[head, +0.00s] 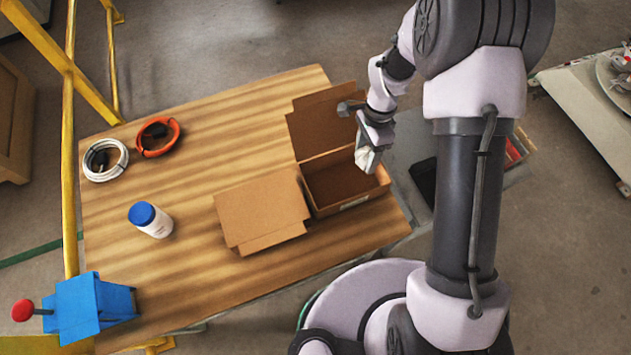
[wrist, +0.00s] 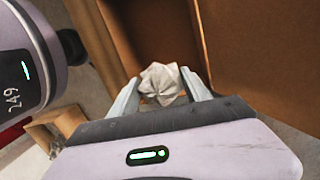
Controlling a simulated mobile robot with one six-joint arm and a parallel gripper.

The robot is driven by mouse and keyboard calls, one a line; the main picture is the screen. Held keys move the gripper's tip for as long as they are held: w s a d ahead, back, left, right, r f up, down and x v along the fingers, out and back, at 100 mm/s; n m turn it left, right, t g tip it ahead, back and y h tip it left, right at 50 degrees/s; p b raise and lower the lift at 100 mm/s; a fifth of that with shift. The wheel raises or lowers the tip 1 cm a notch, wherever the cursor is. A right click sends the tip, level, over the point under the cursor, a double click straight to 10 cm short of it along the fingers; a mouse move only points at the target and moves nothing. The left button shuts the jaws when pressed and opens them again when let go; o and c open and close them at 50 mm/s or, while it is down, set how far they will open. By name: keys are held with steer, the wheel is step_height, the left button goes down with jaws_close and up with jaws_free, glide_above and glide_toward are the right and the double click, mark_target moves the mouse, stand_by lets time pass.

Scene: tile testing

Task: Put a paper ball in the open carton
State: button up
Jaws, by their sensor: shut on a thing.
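A white crumpled paper ball (wrist: 161,84) is held between the two fingers of my gripper (wrist: 162,92) in the wrist view. In the head view the paper ball (head: 368,158) shows under my gripper (head: 366,150), at the right part of the open carton. The carton (head: 318,205) is brown cardboard, with its flaps spread out to the left and the back. Its visible inside looks empty. In the wrist view the carton's inner wall (wrist: 160,35) lies beyond the ball. I cannot tell exactly how high the ball is against the rim.
The wooden table (head: 190,240) also bears a white jar with a blue lid (head: 150,220), an orange cable coil (head: 158,137), a white cable coil (head: 105,160) and a blue box with a red knob (head: 90,308). A yellow frame (head: 68,150) stands at the left.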

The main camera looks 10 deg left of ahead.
mark_target(356, 180)
steer(key=f+b, duration=0.4)
steer(key=f, duration=0.6)
steer(key=shift+a+f, duration=0.2)
steer(key=shift+r, duration=0.15)
steer(key=o, duration=1.3)
